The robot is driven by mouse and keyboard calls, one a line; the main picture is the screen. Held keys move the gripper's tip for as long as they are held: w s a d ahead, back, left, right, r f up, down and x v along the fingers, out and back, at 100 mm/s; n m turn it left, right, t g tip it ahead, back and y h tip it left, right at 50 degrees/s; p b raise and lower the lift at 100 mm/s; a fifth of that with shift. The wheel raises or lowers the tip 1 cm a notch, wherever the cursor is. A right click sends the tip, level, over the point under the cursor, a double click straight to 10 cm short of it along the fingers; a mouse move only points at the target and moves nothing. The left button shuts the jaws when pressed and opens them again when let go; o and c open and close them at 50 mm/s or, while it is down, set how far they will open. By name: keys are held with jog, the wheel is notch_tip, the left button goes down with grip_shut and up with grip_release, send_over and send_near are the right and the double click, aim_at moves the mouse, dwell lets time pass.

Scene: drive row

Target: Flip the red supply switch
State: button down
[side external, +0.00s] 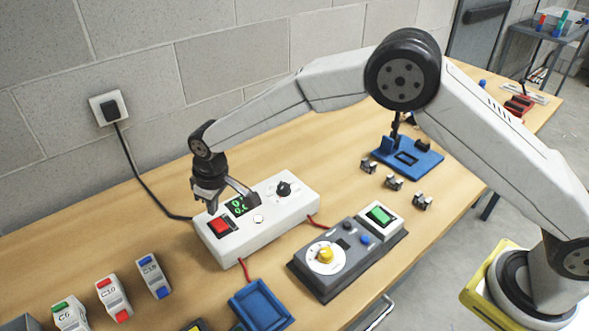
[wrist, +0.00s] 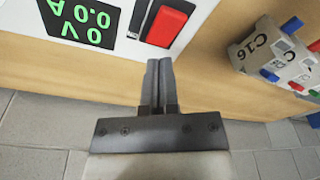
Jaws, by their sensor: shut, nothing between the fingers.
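The red supply switch (side external: 219,226) is a rectangular rocker at the left end of the white power supply box (side external: 285,218). In the wrist view the red switch (wrist: 166,26) sits in a dark frame just beyond my fingertips. The green display (wrist: 80,20) beside it reads 0 V and 0.0 A. My gripper (wrist: 158,62) is shut and empty, with its fingertips near the frame's lower edge. Whether they touch the box cannot be told. In the side view my gripper (side external: 208,200) hangs over the box's wall-side edge, close to the switch.
A grey unit with a yellow knob (side external: 326,255) stands in front of the box. Labelled modules (side external: 113,298) stand at the front left, and a blue tray (side external: 262,305) lies near the front. A black cable (side external: 148,185) runs from the wall socket (side external: 109,108) to the box.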

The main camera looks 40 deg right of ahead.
aim_at(219, 220)
jog(key=shift+r, duration=2.3)
jog(key=shift+d, duration=0.1)
jog(key=shift+d+r, duration=0.1)
jog(key=shift+d, duration=0.1)
jog(key=s+d+r+m, duration=0.1)
jog(key=s+d+m, duration=0.1)
jog(key=s+d, duration=0.75)
jog(key=s+d+r+m, duration=0.2)
jog(key=s+d, duration=0.4)
jog(key=d, duration=0.6)
jog(key=s+d+f+m+t, duration=0.1)
jog(key=s+d+m, duration=0.1)
jog(key=s+d, duration=0.3)
jog(key=s, duration=0.4)
jog(key=shift+f+h, duration=0.4)
